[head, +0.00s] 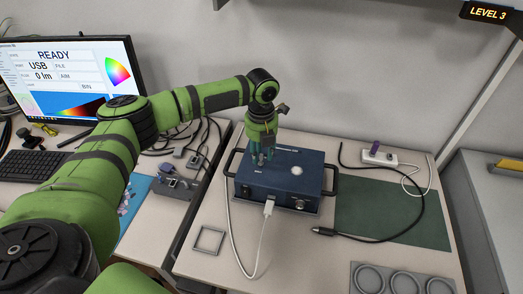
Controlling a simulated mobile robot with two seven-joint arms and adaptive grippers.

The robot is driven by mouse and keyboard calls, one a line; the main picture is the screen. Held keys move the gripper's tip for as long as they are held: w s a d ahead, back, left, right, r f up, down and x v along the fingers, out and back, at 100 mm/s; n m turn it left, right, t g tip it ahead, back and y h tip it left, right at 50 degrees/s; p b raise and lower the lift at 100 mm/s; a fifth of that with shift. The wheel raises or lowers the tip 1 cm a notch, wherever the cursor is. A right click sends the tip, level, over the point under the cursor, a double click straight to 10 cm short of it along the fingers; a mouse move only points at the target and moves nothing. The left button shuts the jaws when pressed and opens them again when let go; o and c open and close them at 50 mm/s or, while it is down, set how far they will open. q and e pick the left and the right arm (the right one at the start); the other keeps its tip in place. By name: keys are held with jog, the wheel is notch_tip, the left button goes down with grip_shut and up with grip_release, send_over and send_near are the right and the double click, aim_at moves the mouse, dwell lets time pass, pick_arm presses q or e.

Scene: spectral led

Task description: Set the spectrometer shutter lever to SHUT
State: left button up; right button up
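The spectrometer is a dark blue box (315,184) with black side handles, standing on the light bench in the head view. A round white spot (297,170) is on its top, and a white plug sits in its front. My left gripper (262,162) points down over the back left part of the box's top. Its teal fingers are close to the surface; I cannot tell whether they touch it or how far apart they are. I cannot make out the shutter lever; the gripper covers part of the top. My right gripper is not in view.
A monitor (65,75) reading READY and a keyboard (38,166) are at left. A green mat (400,215) with a black cable lies right of the box. A square frame (208,240) and a tray with round recesses (400,273) are in front. A power strip (379,157) is behind.

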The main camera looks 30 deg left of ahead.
pick_arm(q)
grip_shut()
